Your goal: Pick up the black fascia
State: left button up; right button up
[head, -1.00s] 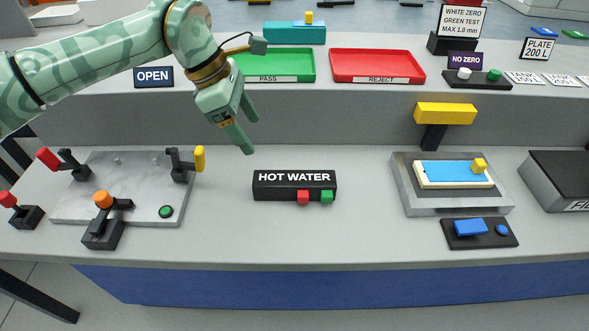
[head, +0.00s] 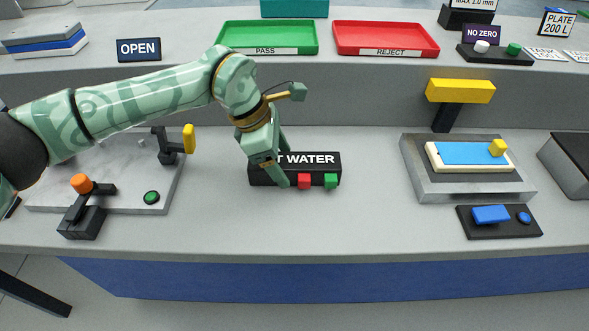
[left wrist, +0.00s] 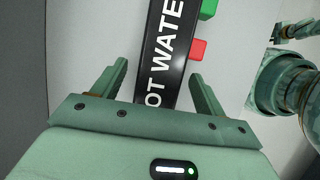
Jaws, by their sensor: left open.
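The black fascia (head: 262,178), a long black bar lettered HOT WATER with a red and a green button at its front, lies on the grey worktop. My left gripper (head: 284,168) is open over its left part and hides the first letters. In the left wrist view the fascia (left wrist: 165,55) runs lengthwise between the two open fingers of the gripper (left wrist: 160,75). The fingers stand apart from its sides; the height above it is hard to judge. Green arm parts of mine show at the right edge of the left wrist view; a right gripper there is unclear.
A grey plate (head: 120,195) with levers and a green button lies at left. A grey frame (head: 418,180) with a blue-topped block and a blue-button box (head: 500,232) are at right. A yellow-topped post (head: 460,91) stands behind. The worktop beside the fascia is clear.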

pick_arm(q)
jog(key=shift+w+d+f, duration=0.1)
jog(key=shift+d+f, duration=0.15)
jog(key=shift+f, duration=0.4)
jog(key=shift+r, duration=0.15)
jog(key=c, duration=1.2)
jog(key=shift+o, duration=0.2)
